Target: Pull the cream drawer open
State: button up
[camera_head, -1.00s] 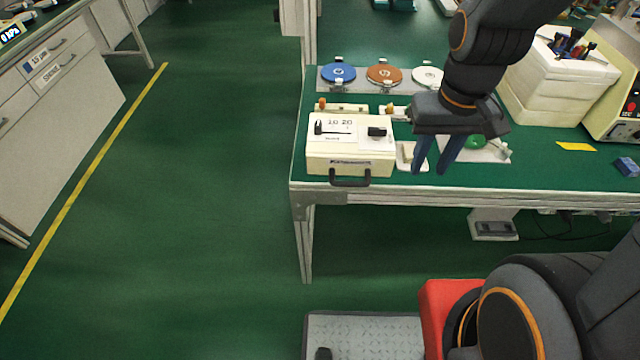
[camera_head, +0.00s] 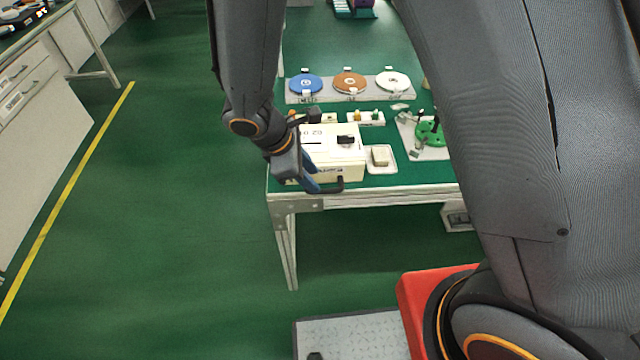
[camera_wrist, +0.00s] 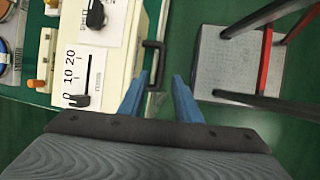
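The cream drawer unit (camera_head: 352,168) stands at the front left corner of the green-topped bench. Its dark handle (camera_head: 330,187) sticks out from the front face, and the drawer looks closed. My gripper (camera_head: 326,184) is at the handle's left side in the head view, partly covering the unit's left part. In the wrist view the cream unit (camera_wrist: 112,65) lies to the left, with the dark handle (camera_wrist: 155,62) just ahead of the two blue fingertips. Whether a finger touches the handle I cannot tell.
A white tray with a block (camera_head: 380,158) stands right of the unit. Blue, orange and white discs (camera_head: 348,82) lie behind on a grey plate. A green disc fixture (camera_head: 430,133) is farther right.

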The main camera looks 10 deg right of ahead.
aim_at(323, 190)
jog(key=shift+x, duration=2.95)
grip_shut()
